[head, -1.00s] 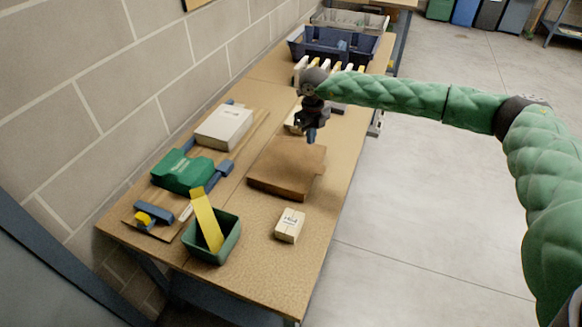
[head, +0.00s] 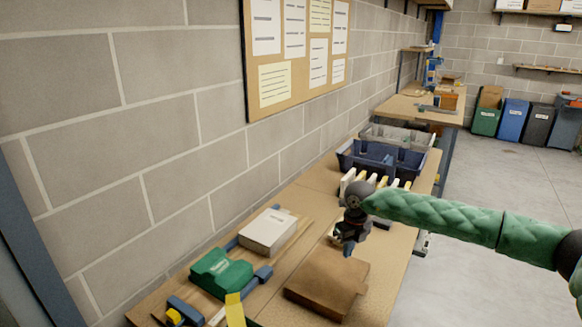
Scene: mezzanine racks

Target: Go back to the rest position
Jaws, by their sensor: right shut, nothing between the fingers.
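My right arm, in a green quilted sleeve, reaches in from the right over the workbench (head: 385,285). My right gripper (head: 348,247) points down, shut and empty, just above the far part of a brown flat package (head: 328,287). I cannot tell if it touches the package. My left gripper is not in view.
A white box (head: 268,231), a green case (head: 220,272) and a blue-handled tool lie on the left of the bench. The wall with a notice board (head: 298,50) is on the left. Open floor (head: 500,190) is on the right.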

